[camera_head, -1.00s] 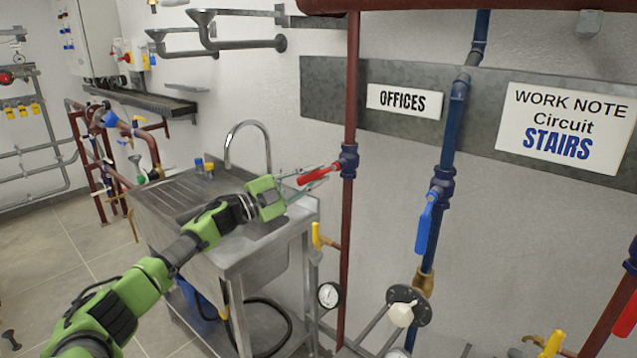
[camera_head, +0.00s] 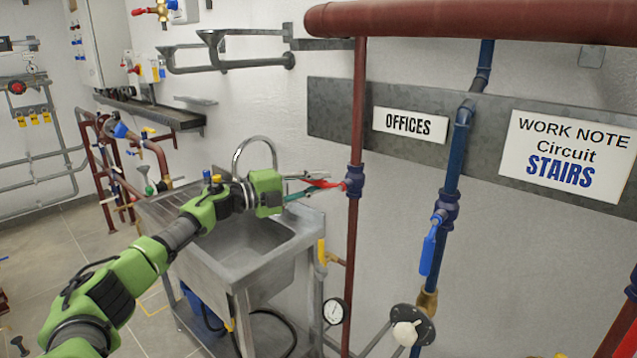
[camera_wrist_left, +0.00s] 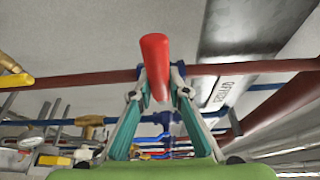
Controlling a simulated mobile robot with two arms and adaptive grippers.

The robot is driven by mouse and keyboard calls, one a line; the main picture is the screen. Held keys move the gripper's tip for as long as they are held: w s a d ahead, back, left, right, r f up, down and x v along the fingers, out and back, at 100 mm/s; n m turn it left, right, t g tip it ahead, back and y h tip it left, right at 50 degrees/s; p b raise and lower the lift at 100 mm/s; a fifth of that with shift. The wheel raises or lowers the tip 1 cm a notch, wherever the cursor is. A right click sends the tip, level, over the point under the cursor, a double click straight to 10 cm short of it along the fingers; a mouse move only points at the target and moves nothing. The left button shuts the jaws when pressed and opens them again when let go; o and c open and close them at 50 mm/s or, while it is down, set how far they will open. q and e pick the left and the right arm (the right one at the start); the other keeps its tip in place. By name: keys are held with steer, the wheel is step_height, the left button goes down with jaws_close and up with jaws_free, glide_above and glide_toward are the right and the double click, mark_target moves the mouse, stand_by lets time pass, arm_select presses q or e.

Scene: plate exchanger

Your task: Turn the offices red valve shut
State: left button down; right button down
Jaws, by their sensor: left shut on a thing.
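The offices red valve handle (camera_head: 326,184) sits on a blue valve body (camera_head: 354,181) on the vertical red pipe, just left of the OFFICES sign (camera_head: 410,125). The handle sticks out to the left, nearly level, across the pipe. My left gripper (camera_head: 312,187) is shut on the handle. In the left wrist view the red handle (camera_wrist_left: 155,65) stands between the two fingers (camera_wrist_left: 156,95), its end pointing toward the camera. My right gripper is not in view.
A steel sink (camera_head: 244,250) stands under my left arm. Right of the red pipe runs a blue pipe with a blue handle (camera_head: 429,250). A pressure gauge (camera_head: 335,311) and a white-hubbed round fitting (camera_head: 407,328) are low in front. A thick red pipe (camera_head: 470,20) crosses above.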

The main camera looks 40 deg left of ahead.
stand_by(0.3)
arm_select(q)
steer(key=c, duration=1.9)
jaws_free()
steer(key=v, duration=1.2)
steer(key=shift+r, duration=0.1)
